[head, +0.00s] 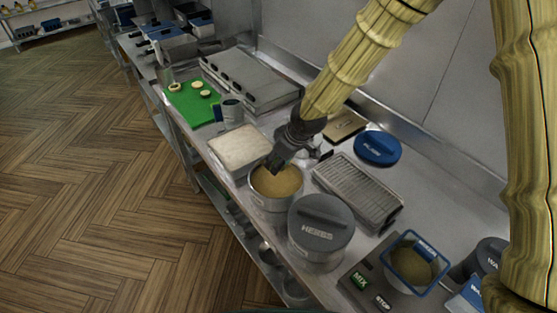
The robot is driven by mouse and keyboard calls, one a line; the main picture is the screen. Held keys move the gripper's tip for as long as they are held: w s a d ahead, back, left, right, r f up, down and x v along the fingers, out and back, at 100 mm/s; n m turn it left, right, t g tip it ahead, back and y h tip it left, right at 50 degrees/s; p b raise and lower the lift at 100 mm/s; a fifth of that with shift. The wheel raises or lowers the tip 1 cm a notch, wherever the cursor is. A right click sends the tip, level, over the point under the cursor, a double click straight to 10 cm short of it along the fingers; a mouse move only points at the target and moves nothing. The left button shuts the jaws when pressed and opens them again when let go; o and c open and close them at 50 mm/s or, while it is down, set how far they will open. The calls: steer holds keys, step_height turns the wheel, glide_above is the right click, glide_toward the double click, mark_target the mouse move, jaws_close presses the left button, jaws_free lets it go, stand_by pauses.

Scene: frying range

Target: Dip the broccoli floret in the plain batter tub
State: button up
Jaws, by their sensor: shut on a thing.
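My gripper (274,168) reaches down into an open round metal tub (270,204) of tan batter (282,181), with its fingertips at or just above the batter surface. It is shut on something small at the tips. The broccoli floret cannot be made out; the fingers or the batter hide it. I cannot read a label on this open tub. A blue round lid (377,148) with unclear lettering lies on the counter behind it. A second tub next to it, with a grey lid (321,222) marked HERBS, is closed.
A pale, shallow tray (238,152) stands left of the open tub, a wire rack tray (357,190) right of it. A blue-rimmed square container (413,262) and a MIX/STOP button box (370,286) are nearer. A green board (190,104) with slices lies farther back.

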steer(key=shift+r, duration=0.1)
steer(key=shift+r+p, duration=1.1)
steer(key=shift+r, duration=0.3)
